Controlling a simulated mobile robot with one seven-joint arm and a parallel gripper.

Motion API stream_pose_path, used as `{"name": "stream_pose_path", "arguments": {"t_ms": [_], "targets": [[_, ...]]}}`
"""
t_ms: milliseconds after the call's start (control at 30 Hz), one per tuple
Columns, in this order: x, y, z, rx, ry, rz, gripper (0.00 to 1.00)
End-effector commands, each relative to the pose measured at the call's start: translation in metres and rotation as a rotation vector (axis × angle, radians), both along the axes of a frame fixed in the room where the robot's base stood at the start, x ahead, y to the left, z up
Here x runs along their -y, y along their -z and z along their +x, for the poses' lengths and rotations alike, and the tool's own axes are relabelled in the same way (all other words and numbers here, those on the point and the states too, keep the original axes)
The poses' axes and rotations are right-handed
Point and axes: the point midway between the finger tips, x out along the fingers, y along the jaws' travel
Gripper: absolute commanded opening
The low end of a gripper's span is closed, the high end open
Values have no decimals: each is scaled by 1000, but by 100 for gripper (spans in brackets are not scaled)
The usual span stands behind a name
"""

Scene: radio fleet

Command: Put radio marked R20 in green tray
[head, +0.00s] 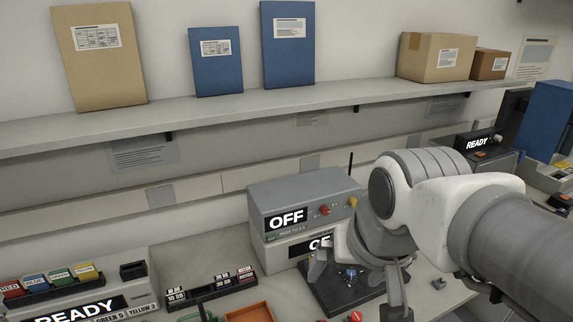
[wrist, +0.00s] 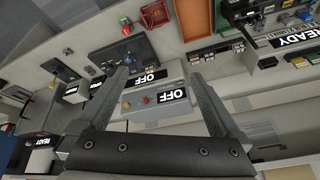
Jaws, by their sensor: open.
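My gripper (head: 358,283) is open above a dark pad (head: 325,292). The wrist view shows its two fingers spread (wrist: 158,80), with nothing held between them. A small blue-topped item (head: 350,273) stands on the pad below the gripper; it also shows in the wrist view (wrist: 126,58). I cannot read any R20 mark in either view, so I cannot tell which thing is that radio.
Stacked grey units reading OFF (head: 300,198) stand behind the pad, close to my gripper. A READY unit with coloured cards (head: 50,284) is at the lower left. A shelf (head: 230,108) with binders and boxes runs above.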

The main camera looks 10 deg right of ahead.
Motion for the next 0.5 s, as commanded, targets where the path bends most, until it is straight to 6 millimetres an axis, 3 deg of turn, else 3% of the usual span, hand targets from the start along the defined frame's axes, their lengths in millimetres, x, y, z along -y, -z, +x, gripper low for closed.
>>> {"name": "stream_pose_path", "arguments": {"t_ms": [200, 500], "targets": [[19, 2, -22, 70, -103, -92, 100], [20, 3, -24, 75, -121, -105, 100]]}}
